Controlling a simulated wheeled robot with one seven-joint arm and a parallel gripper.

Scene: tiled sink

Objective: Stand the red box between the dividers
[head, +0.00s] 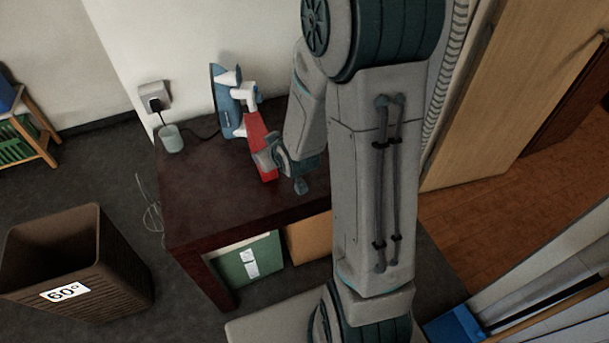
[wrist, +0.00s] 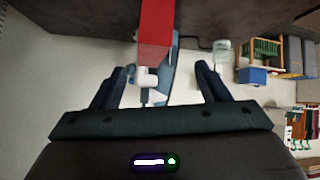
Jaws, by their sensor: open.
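The red box (head: 256,136) stands on the dark wooden table, partly hidden by my gripper in the head view. In the wrist view the red box (wrist: 155,28) appears at the top centre, ahead of the gap between the fingers. My gripper (head: 268,159) is at the box's right side in the head view. In the wrist view my gripper (wrist: 160,82) has its two fingers spread, with nothing seen clamped between them. I cannot make out any dividers for certain.
A blue and white iron-like object (head: 225,103) stands just behind the red box. A small pale cup (head: 171,139) is at the table's back left. A green binder (head: 250,264) is below the tabletop (head: 205,205), whose front left is clear. A brown bin (head: 75,262) stands left.

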